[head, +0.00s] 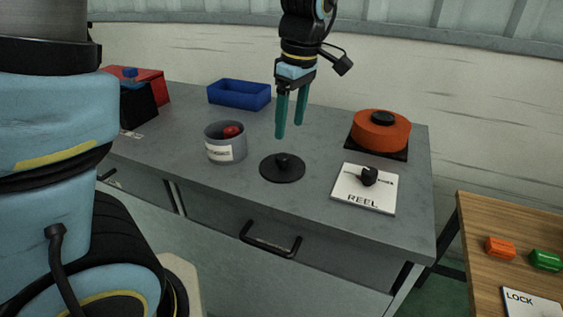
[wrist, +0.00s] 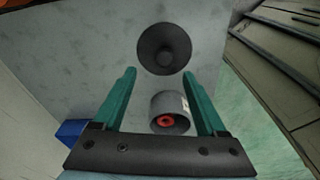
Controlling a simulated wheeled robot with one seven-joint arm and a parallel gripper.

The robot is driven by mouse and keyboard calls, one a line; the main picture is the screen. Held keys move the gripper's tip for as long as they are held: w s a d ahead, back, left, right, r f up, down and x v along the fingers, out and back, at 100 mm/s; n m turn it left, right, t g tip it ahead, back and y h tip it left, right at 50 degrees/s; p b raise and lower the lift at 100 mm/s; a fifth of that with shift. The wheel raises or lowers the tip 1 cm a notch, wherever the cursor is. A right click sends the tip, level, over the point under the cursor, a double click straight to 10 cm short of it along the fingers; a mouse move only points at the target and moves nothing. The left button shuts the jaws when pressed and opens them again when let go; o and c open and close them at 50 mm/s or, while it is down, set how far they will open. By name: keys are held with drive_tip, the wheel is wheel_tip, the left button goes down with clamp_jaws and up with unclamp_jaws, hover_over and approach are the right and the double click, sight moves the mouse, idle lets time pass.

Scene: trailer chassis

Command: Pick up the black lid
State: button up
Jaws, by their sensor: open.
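The black lid (head: 271,170) is a flat round disc with a small knob in its middle. It lies on the grey worktop in front of my gripper. My gripper (head: 289,130) hangs above the worktop with its two green fingers pointing down, apart and empty. In the wrist view the lid (wrist: 164,50) shows beyond the fingertips, between their lines, with a clear gap. My gripper (wrist: 165,72) also shows there with its fingers spread. Nothing hides the lid in either view.
A grey pot (head: 225,150) with a red item inside stands left of the lid. A white REEL card (head: 350,194) with a black knob lies to the right. An orange round pot (head: 380,136) stands behind it. A blue tray (head: 239,94) sits at the back. A wooden table (head: 480,225) is at right.

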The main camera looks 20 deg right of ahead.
sight(283, 156)
wheel_tip(283, 156, down, 3)
drive_tip(key=shift+w+a+r, duration=0.15)
drive_tip(key=f, duration=0.2)
drive_tip(key=a+f+p, duration=0.1)
drive_tip(key=f, duration=0.1)
drive_tip(key=shift+w+f, duration=0.1)
drive_tip(key=shift+f, duration=0.45)
clamp_jaws()
